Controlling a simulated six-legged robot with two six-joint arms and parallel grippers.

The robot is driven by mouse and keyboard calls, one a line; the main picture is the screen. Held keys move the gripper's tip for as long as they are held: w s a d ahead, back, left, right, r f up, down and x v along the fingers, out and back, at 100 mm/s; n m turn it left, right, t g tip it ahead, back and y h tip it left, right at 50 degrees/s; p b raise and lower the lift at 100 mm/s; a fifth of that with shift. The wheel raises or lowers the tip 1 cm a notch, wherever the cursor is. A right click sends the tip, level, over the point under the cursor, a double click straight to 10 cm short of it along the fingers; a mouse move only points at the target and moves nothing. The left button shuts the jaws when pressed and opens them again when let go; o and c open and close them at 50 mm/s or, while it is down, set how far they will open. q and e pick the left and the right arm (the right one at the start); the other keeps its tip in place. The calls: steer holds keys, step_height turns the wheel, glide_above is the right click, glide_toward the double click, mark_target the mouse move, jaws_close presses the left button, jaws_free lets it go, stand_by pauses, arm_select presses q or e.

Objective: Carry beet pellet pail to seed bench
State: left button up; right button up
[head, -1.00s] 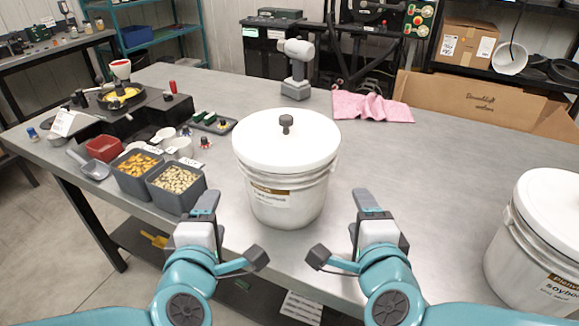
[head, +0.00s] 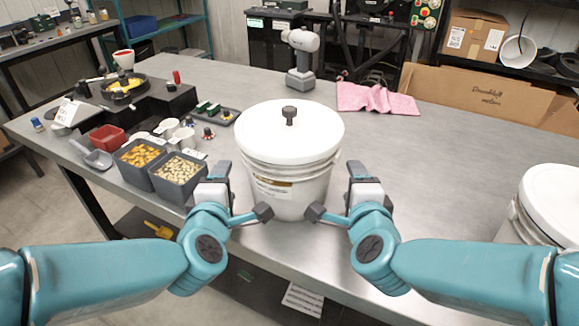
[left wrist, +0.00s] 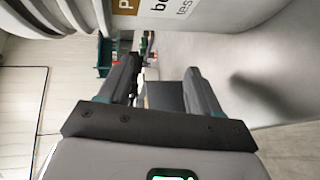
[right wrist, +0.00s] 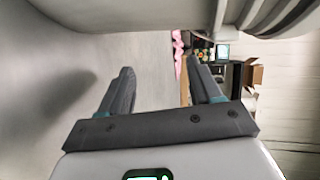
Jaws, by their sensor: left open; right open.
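The white lidded pail (head: 290,190) stands upright on the grey bench near its front edge, with a black knob on its lid. Its label is partly covered; in the left wrist view the label (left wrist: 170,8) shows only "be" and part of other words. My left gripper (head: 243,192) is open at the pail's left front side. My right gripper (head: 336,190) is open at its right front side. Neither holds anything. In the right wrist view the pail's side (right wrist: 120,12) fills the top, above the open fingers. Whether a finger touches the pail, I cannot tell.
A second white pail (head: 548,200) stands at the right. Bins of orange pieces (head: 138,155) and pale pellets (head: 177,172) sit to the left. The bench (head: 440,160) is clear between the pails.

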arm_select(q)
steer(key=x, duration=0.6)
arm_select(e)
steer(key=x, duration=0.6)
arm_select(q)
steer(key=shift+s+d, duration=0.1)
steer(key=shift+d, duration=0.4)
arm_select(e)
steer(key=shift+s+a, duration=0.1)
steer(key=shift+a, duration=0.4)
arm_select(q)
steer(key=shift+s+d+r, duration=0.1)
steer(key=shift+s+d, duration=0.05)
steer(key=shift+d, duration=0.15)
arm_select(e)
steer(key=shift+s+a+r, duration=0.1)
steer(key=shift+s+a, duration=0.05)
steer(key=shift+a, duration=0.1)
